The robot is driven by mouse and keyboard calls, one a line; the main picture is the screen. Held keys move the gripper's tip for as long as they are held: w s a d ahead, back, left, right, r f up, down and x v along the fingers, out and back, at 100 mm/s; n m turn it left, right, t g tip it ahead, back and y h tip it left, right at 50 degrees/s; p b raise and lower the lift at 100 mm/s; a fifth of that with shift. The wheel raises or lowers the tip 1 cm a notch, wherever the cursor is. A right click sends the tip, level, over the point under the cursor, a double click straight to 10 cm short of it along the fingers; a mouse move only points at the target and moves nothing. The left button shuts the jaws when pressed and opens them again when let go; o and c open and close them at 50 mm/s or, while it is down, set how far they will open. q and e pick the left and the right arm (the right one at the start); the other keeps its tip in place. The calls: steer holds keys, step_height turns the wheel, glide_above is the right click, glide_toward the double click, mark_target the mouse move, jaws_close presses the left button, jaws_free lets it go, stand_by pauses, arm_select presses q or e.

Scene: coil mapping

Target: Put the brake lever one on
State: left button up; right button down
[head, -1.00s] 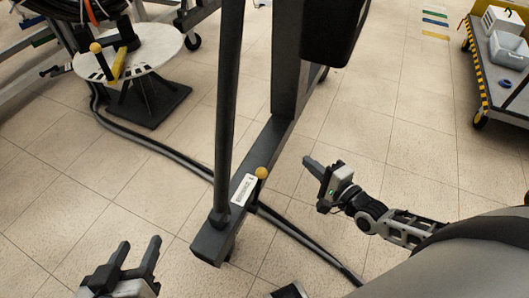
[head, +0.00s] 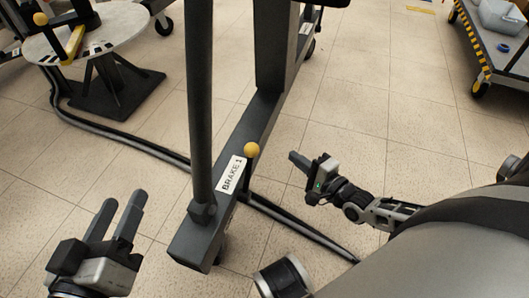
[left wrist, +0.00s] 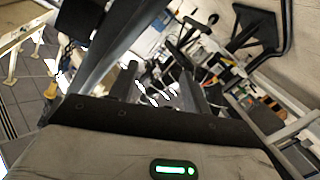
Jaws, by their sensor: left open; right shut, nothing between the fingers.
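The brake lever one is a short dark rod with a yellow ball knob (head: 251,150), next to a white label reading BRAKE 1 (head: 230,175) on the dark stand's foot beam (head: 203,238). The lever stands up from the beam. My left gripper (head: 122,205) is open and empty, to the left of the beam and apart from the lever. My right gripper (head: 296,160) is shut and empty, to the right of the lever and not touching it. In the left wrist view, my left gripper's fingers (left wrist: 160,92) are apart, and a yellow ball (left wrist: 50,88) shows at the left.
A dark upright post (head: 200,110) rises from the beam beside the label. A dark cable (head: 130,137) runs across the floor under the beam. A round white table (head: 115,28) stands at the upper left. A cart (head: 490,50) stands at the upper right. Tiled floor is open to the right.

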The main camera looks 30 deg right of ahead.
steer(key=shift+w, duration=0.15)
arm_select(q)
steer(key=shift+w+a+r+m+t+h+b, duration=0.15)
steer(key=shift+w+r+m+t+h+b, duration=0.2)
steer(key=shift+r+t+b, duration=0.35)
steer(key=shift+w+a+r+m+t+h+b, duration=0.15)
steer(key=shift+w+r+m+t+b, duration=0.2)
steer(key=shift+w+r+t+b, duration=0.35)
arm_select(e)
steer(key=w+a, duration=0.5)
steer(key=w, duration=0.2)
steer(key=shift+w+a, duration=0.2)
steer(key=shift+w, duration=0.05)
arm_select(q)
steer(key=shift+s+r, duration=0.15)
steer(key=shift+r, duration=0.1)
